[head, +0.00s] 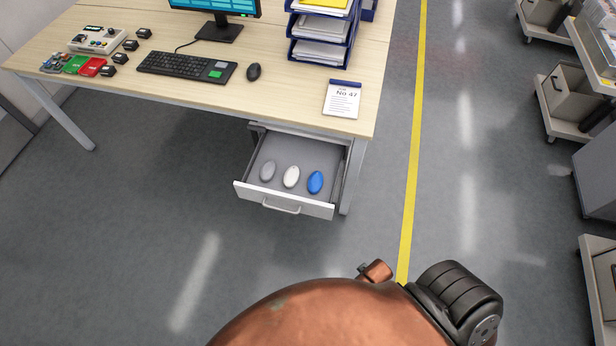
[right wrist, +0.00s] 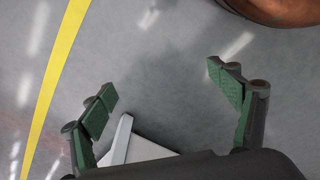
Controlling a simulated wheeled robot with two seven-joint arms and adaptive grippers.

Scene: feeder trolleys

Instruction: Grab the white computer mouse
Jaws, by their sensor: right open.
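The white computer mouse (head: 291,177) lies in the open drawer (head: 284,208) under the desk, in the middle of a row. A grey mouse (head: 268,171) lies to its left and a blue mouse (head: 315,182) to its right, all apart. My right gripper (right wrist: 160,82) shows in the right wrist view, open and empty, with grey floor beyond its green-padded fingers. No mouse shows in that view. Neither gripper shows in the head view, where one of my arms fills the bottom middle, well short of the drawer.
The desk (head: 190,91) above holds a keyboard (head: 187,67), a black mouse (head: 254,72), paper trays (head: 320,52) and a notepad (head: 341,99). Trolleys (head: 578,100) stand at the right. Floor before the drawer is clear. A pale, unclear object (right wrist: 145,150) shows low in the wrist view.

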